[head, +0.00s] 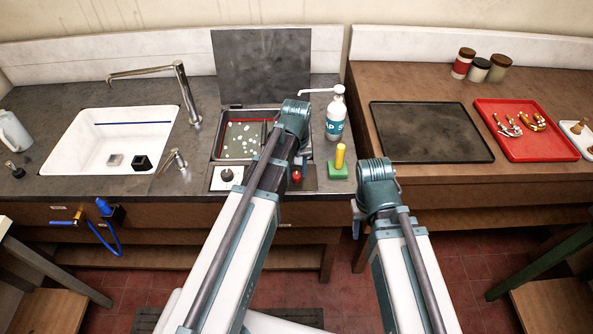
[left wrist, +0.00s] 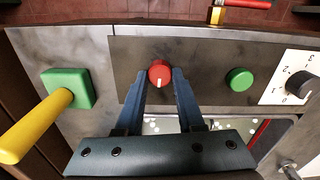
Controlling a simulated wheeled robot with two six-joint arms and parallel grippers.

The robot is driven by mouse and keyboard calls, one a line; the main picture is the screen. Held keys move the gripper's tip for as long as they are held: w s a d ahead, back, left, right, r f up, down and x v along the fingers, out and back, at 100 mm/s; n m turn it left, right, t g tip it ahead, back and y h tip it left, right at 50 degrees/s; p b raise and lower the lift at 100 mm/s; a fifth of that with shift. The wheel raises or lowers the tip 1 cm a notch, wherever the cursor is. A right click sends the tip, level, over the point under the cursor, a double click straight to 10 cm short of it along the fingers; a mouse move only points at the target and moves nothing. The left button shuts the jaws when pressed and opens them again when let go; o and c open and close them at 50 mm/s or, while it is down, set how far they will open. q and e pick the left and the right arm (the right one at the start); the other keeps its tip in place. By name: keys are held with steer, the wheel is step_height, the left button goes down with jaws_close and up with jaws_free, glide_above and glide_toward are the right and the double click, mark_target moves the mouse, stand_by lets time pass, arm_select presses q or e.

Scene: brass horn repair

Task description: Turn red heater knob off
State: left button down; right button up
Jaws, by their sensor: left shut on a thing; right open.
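The red heater knob (left wrist: 160,73) is on a dark panel, its white mark pointing down in the left wrist view. It also shows in the head view (head: 297,176) at the basin's front. My left gripper (left wrist: 161,80) has its two blue fingers on either side of the knob and is shut on it. The gripper (head: 298,160) hangs over the panel in the head view. My right gripper (head: 356,222) is only partly seen beneath its arm, at the counter's front; its fingertips are hidden. It holds nothing that I can see.
A yellow-handled green block (head: 339,165) and a white pump bottle (head: 336,116) stand right of the basin (head: 222,138). A white sink (head: 85,140) lies left. A dark mat (head: 430,131) lies bare at right.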

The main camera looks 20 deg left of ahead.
mark_target(296, 174)
arm_select(q)
steer(key=shift+n, duration=0.5)
steer(key=c, duration=0.5)
jaws_free()
steer(key=shift+r, duration=0.1)
step_height(296, 174, up, 14)
steer(key=p, duration=1.3)
steer(key=shift+f+p, duration=0.2)
steer(key=shift+p, duration=0.2)
